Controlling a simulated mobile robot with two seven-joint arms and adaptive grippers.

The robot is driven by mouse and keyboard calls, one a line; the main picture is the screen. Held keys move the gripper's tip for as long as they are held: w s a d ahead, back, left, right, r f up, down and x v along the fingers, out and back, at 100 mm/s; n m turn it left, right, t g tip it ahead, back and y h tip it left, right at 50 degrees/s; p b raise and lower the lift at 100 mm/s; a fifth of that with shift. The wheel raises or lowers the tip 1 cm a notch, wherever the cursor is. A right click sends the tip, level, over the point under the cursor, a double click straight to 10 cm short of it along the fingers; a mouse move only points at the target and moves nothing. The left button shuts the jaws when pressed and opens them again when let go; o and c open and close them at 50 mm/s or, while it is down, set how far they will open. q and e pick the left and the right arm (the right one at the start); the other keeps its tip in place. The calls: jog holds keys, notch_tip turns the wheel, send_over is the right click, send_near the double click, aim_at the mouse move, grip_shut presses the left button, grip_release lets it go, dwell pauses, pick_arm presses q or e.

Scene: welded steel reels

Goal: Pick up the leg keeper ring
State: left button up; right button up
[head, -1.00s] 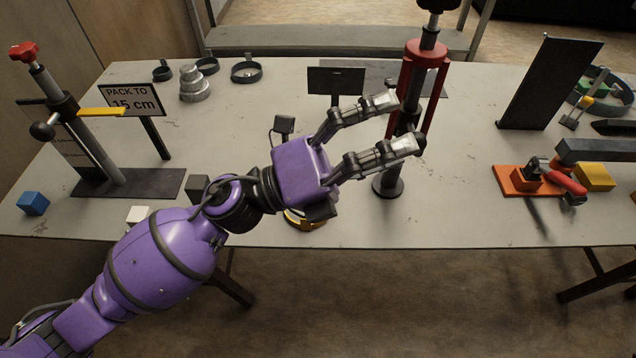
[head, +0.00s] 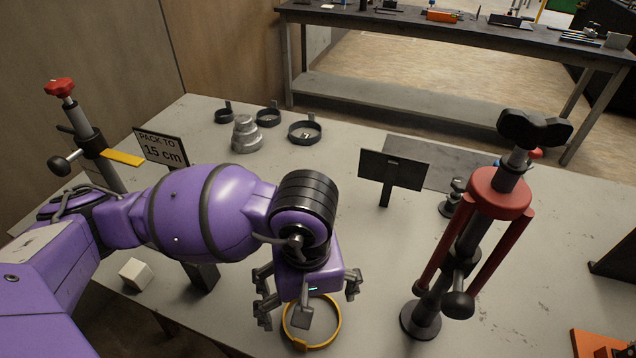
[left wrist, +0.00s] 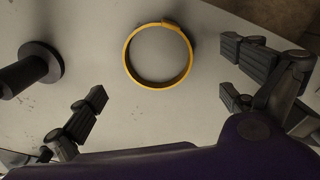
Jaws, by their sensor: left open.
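The leg keeper ring, a thin yellow ring (head: 339,327) with a small tab, lies flat on the grey table near its front edge. In the left wrist view the whole yellow ring (left wrist: 158,85) shows, with bare table inside it. My left gripper (head: 308,306) points down above the ring, open and empty. In the left wrist view its fingers are spread to either side of the ring, apart from it. In the head view the gripper hides part of the ring. My right gripper is not in view.
A stand with red legs (head: 496,196) and a dark round foot rises to the right of the ring. A dark sign plate (head: 394,171) stands behind. Several dark rings (head: 304,133) and a stepped grey piece (head: 246,135) are at the back. A white cube (head: 136,274) sits left.

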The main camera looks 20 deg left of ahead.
pick_arm(q)
jog(key=f, duration=0.7)
jog(key=shift+w+d+p, duration=0.1)
jog(key=shift+d+p, duration=0.1)
jog(key=shift+p, duration=0.1)
jog(key=shift+r, duration=0.1)
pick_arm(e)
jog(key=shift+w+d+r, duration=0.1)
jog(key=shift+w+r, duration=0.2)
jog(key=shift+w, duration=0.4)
pick_arm(q)
jog(key=c, duration=1.2)
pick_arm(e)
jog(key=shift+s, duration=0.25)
pick_arm(q)
jog(key=shift+r, duration=0.15)
